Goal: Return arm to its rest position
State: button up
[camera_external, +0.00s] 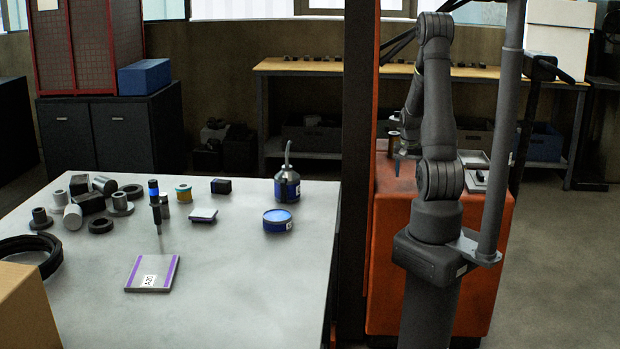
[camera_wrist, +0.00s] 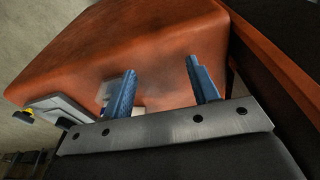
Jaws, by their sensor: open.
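My gripper (camera_wrist: 161,66) shows in the wrist view with its two blue ribbed fingers apart. Nothing is between them except a view of the orange surface behind. In the external view my arm stands upright at the right, away from the grey table (camera_external: 240,300). The arm's far end is folded down over the orange block (camera_external: 385,225). The orange block also fills much of the wrist view (camera_wrist: 165,35).
The table holds a labelled plate (camera_external: 152,273), a blue round tin (camera_external: 278,220), a dark blue bottle (camera_external: 287,187), a black ring (camera_external: 50,262) and several metal parts. A tall dark post (camera_external: 355,130) stands close left of my arm. A workbench (camera_external: 300,68) stands behind.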

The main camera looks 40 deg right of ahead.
jog(key=s+a, duration=0.4)
jog(key=a, duration=0.4)
jog(key=s+a, duration=0.5)
jog(key=a, duration=0.3)
jog(key=shift+s+a+r, duration=0.15)
jog(key=shift+s+r, duration=0.05)
jog(key=shift+r, duration=0.05)
